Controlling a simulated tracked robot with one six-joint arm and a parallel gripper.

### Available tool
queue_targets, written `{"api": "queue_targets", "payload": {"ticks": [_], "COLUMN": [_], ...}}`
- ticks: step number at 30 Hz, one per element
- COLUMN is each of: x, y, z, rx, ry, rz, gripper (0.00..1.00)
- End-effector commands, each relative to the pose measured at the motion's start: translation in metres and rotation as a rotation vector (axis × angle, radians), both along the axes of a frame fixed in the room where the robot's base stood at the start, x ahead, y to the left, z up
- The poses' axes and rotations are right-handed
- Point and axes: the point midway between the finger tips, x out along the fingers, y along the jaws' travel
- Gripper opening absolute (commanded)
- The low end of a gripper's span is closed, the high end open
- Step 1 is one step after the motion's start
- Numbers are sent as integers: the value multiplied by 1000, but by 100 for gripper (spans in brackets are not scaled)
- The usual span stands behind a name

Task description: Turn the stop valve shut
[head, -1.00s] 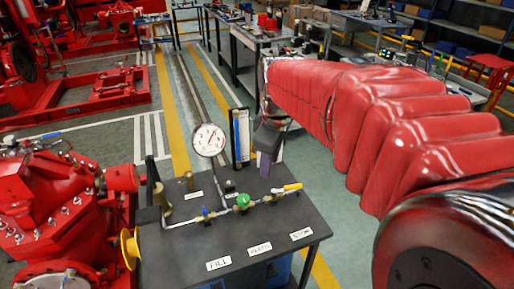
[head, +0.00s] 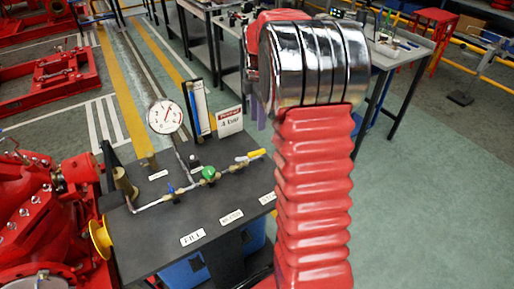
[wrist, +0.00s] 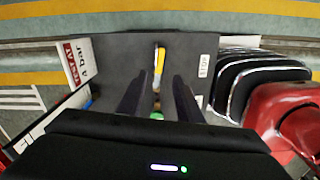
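The stop valve's yellow lever (head: 255,154) is at the right end of the pipe on the dark bench. It lies roughly in line with the pipe. In the wrist view the lever (wrist: 160,58) shows between and beyond the fingertips of my gripper (wrist: 161,80). The two dark fingers are apart, with nothing held between them. Whether they are at the lever's height I cannot tell. The STOP label (wrist: 205,66) lies to the right of the lever in the wrist view. In the head view my arm hides most of the gripper.
A green valve (head: 208,173) and a blue valve (head: 171,190) sit along the same pipe. A round gauge (head: 165,117) and a "4 bar" sign (head: 229,121) stand behind it. A red pump (head: 40,210) is at the left. Open floor (head: 430,200) lies at the right.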

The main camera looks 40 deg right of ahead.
Motion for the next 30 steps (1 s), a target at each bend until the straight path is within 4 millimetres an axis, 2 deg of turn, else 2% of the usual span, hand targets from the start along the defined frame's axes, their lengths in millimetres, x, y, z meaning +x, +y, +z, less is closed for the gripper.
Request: {"api": "queue_targets", "payload": {"ticks": [8, 14, 30], "x": [0, 0, -1], "y": [1, 1, 1], "z": [-1, -14, -94], "rx": [0, 0, 2], "ry": [0, 2, 4], "rz": [-1, -2, -3], "gripper": [33, 33, 33]}}
